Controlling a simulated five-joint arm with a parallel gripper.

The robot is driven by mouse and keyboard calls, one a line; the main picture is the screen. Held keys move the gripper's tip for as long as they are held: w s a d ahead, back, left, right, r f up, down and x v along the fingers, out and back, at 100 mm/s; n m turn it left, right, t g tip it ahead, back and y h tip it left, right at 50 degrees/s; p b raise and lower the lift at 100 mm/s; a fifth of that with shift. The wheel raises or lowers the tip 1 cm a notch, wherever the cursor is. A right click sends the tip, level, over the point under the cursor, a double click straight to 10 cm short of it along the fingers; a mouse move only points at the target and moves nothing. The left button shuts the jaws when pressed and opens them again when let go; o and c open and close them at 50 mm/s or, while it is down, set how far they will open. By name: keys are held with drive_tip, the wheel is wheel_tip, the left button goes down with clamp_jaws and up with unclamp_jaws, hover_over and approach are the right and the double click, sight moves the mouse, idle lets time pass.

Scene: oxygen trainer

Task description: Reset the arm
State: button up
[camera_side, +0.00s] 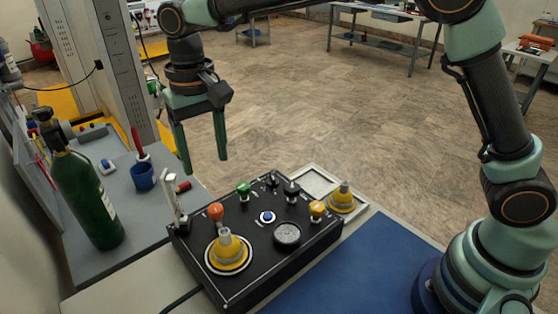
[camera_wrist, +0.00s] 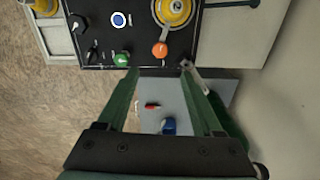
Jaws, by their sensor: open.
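My gripper (camera_side: 203,165) hangs from my arm with its two green fingers pointing down, parted and with nothing between them. In the side view it is in the air above the far left part of the black control panel (camera_side: 245,278). In the wrist view my gripper (camera_wrist: 158,82) also shows its fingers apart, reaching toward the panel's edge near the green knob (camera_wrist: 122,59) and the orange knob (camera_wrist: 160,50). My arm is bent over the panel from its base at the right.
A green gas cylinder (camera_side: 88,195) and a blue cup (camera_side: 142,177) stand on the grey bench at left. The panel carries a large yellow knob (camera_side: 226,247), a gauge (camera_side: 287,234) and a blue button (camera_side: 267,216). A blue mat (camera_side: 345,275) lies bare at front right.

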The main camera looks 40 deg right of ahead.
drive_tip(key=shift+r, duration=0.15)
drive_tip(key=s+d+r+t, duration=0.1)
drive_tip(key=s+d+r, duration=0.15)
drive_tip(key=d, duration=0.45)
drive_tip(key=s+d+r+t, duration=0.1)
drive_tip(key=s+d+r, duration=0.1)
drive_tip(key=d+r, duration=0.3)
drive_tip(key=s+d+f+t, duration=0.3)
drive_tip(key=s+d, duration=0.6)
drive_tip(key=d, duration=0.3)
drive_tip(key=shift+s+d+f+n+t, duration=0.2)
drive_tip(key=shift+d+f+n+t, duration=0.15)
drive_tip(key=shift+f, duration=0.2)
drive_tip(key=shift+o, duration=0.3)
drive_tip(key=shift+a, duration=0.15)
